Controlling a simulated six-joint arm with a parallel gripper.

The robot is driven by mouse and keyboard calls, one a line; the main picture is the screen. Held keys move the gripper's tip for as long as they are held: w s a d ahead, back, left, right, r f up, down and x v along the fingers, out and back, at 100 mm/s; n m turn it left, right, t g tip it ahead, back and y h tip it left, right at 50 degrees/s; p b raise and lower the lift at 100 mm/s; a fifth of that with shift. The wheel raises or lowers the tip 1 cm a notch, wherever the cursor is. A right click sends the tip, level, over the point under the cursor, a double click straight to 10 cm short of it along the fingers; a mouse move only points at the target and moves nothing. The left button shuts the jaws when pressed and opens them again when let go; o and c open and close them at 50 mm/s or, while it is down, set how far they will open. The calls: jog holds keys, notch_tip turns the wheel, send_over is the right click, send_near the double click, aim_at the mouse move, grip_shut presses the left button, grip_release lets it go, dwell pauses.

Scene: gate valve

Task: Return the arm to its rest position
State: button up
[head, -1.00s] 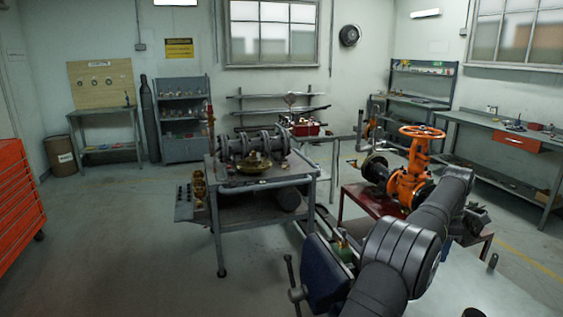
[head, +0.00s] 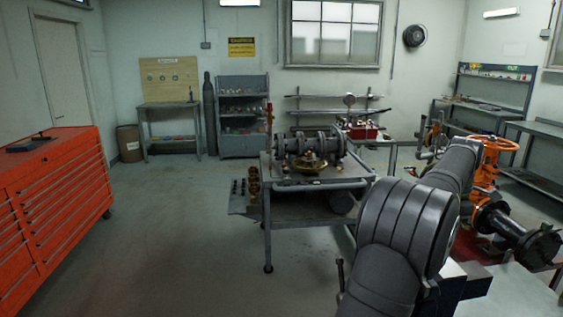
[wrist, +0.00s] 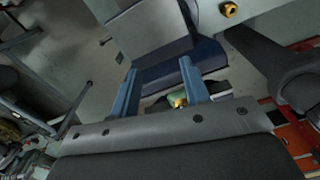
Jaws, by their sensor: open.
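My arm reaches in from the lower right of the head view. Its links hide part of the red stand and the orange gate valve (head: 488,165). The valve's orange handwheel (head: 494,143) shows at the right, beyond my arm. In the head view my gripper is hidden behind the arm. In the wrist view my gripper (wrist: 158,80) is open, its two blue-grey fingers apart with nothing between their tips. A dark blue and grey object (wrist: 175,62) lies beyond the fingers. A small brass piece (wrist: 180,101) shows between the finger bases.
A grey work table (head: 300,200) with a flanged shaft assembly (head: 308,145) stands left of my arm. A red tool cabinet (head: 60,200) stands at the far left. The floor between them is clear. A black flanged pipe (head: 515,228) sticks out at the right.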

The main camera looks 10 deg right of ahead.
jog(key=a+r, duration=0.1)
jog(key=a, duration=0.2)
jog(key=a+r+n, duration=0.1)
jog(key=a+r, duration=0.1)
jog(key=a, duration=0.2)
jog(key=w+a+r+n, duration=0.1)
jog(key=a, duration=0.3)
jog(key=shift+a+r, duration=0.2)
jog(key=shift+f, duration=0.6)
jog(key=s+a+m+t+h, duration=0.1)
jog(key=s+a+m, duration=0.45)
jog(key=a, duration=0.35)
jog(key=s+a+m+t, duration=0.1)
jog(key=s+a+m, duration=0.4)
jog(key=s+a, duration=0.25)
jog(key=s+a+f+m+t+h, duration=0.1)
jog(key=s+a+f+m+t, duration=0.2)
jog(key=s+a+f+m, duration=0.9)
notch_tip(320, 180, down, 3)
jog(key=s+a, duration=0.1)
jog(key=s, duration=0.1)
jog(key=shift+s+a, duration=0.2)
jog(key=shift+s, duration=0.1)
jog(key=shift+f, duration=0.1)
